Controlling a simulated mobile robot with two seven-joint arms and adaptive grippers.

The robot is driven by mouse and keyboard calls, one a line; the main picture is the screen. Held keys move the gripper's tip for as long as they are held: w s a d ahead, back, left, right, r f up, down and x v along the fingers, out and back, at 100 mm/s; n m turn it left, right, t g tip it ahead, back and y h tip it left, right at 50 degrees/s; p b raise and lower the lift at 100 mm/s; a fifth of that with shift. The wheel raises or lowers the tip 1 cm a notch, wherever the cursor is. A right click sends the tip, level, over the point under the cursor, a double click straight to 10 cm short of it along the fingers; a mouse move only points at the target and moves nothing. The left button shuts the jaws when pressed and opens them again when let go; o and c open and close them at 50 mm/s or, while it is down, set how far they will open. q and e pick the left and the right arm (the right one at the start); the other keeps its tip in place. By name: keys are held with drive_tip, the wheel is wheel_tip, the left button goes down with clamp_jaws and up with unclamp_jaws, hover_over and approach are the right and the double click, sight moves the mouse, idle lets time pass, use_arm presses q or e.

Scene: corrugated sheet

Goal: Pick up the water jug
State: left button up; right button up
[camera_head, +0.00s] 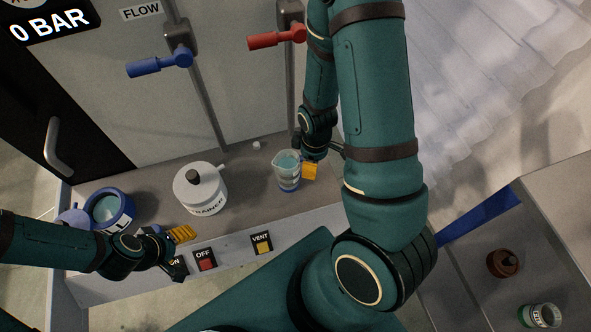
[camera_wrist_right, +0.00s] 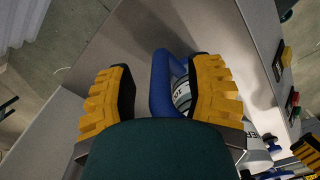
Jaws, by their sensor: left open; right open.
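The water jug (camera_head: 288,183) is a small clear jug with bluish water, standing upright on the grey counter. My right gripper (camera_head: 308,170) is close to its right side, partly hidden behind my arm. In the right wrist view my right gripper (camera_wrist_right: 165,78) is open, with a yellow-padded finger on each side of the jug's blue handle (camera_wrist_right: 160,88). Contact with the handle cannot be told. The jug's body is partly hidden behind the right finger. My left gripper (camera_head: 180,250) is open and empty near the counter's front edge, left of the OFF button.
A white lidded strainer pot (camera_head: 201,196) stands left of the jug. A blue container (camera_head: 109,213) with pale blue liquid stands farther left. VENT (camera_head: 262,244) and OFF (camera_head: 204,260) buttons line the front panel. Blue (camera_head: 160,65) and red (camera_head: 277,39) valve handles stick out above.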

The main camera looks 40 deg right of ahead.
drive_tip(key=shift+f, duration=0.1)
clamp_jaws()
idle(0.5)
